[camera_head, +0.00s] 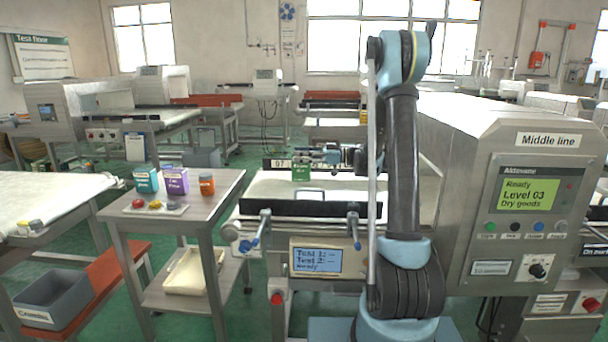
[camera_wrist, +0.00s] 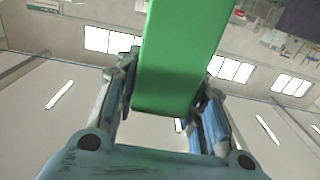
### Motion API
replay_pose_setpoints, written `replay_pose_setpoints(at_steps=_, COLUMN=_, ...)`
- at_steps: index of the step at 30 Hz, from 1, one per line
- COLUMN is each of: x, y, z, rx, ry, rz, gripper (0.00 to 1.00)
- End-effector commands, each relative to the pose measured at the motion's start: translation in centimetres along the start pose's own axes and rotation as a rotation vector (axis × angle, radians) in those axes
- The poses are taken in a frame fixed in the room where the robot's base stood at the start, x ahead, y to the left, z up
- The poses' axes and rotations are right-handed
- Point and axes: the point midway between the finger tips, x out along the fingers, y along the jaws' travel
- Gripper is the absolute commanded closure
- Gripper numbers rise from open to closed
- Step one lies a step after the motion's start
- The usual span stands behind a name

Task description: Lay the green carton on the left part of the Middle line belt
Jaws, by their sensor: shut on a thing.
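The green carton (camera_head: 300,172) stands upright over the far part of the Middle line belt (camera_head: 268,183), left of the grey detector housing. I cannot tell whether its bottom touches the belt. My gripper (camera_head: 314,157) reaches it from the right and is shut on it. In the wrist view the green carton (camera_wrist: 178,60) fills the middle between the two fingers of my gripper (camera_wrist: 168,95).
A side table (camera_head: 128,216) at the left holds a teal carton (camera_head: 146,180), a purple carton (camera_head: 174,181), an orange tub (camera_head: 207,184) and small samples. The detector housing (camera_head: 455,200) labelled Middle line stands at the right. A grey crate (camera_head: 52,304) sits low at the left.

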Motion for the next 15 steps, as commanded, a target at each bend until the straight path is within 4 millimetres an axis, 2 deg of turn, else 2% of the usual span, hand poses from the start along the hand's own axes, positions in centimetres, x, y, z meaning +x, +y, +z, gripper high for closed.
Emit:
replay_pose_setpoints(at_steps=8, x=0.0, y=0.0, z=1.7, rx=0.0, ry=0.0, rz=0.0, gripper=1.0)
replay_pose_setpoints(at_steps=15, x=0.0, y=0.0, z=4.6, rx=0.0, ry=0.0, rz=0.0, gripper=1.0)
